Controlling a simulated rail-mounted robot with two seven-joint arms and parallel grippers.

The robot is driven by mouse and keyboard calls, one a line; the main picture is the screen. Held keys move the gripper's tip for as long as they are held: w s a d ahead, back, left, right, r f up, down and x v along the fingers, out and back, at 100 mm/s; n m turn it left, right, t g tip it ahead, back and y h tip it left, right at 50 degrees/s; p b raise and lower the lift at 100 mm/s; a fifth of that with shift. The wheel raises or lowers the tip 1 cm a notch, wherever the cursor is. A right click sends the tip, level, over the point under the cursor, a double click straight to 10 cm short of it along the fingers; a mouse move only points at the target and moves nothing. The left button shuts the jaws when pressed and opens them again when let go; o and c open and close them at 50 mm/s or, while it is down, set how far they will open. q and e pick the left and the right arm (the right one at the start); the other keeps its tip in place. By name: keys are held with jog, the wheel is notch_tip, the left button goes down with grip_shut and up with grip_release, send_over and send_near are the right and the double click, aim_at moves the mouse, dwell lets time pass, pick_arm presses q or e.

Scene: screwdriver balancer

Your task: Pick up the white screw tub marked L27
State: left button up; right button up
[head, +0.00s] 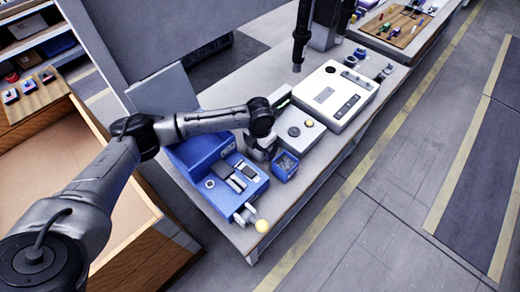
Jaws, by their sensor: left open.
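My left gripper (262,153) is over the grey workbench, pointing down between the blue machine and the grey-white device. It is open, and I see nothing held in it; its fingertips are small and partly hard to make out. A small blue tub (286,168) with grey contents stands just right of and below the gripper in the picture, close to it. I cannot make out a white tub or an L27 marking in this view. My right gripper is not in view.
A grey-white device (299,128) and a larger white unit (336,95) stand behind. A dark tool (301,35) hangs upright. A wooden crate (130,222) is left of the bench.

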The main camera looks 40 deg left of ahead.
pick_arm(q)
jog(key=c, duration=1.1)
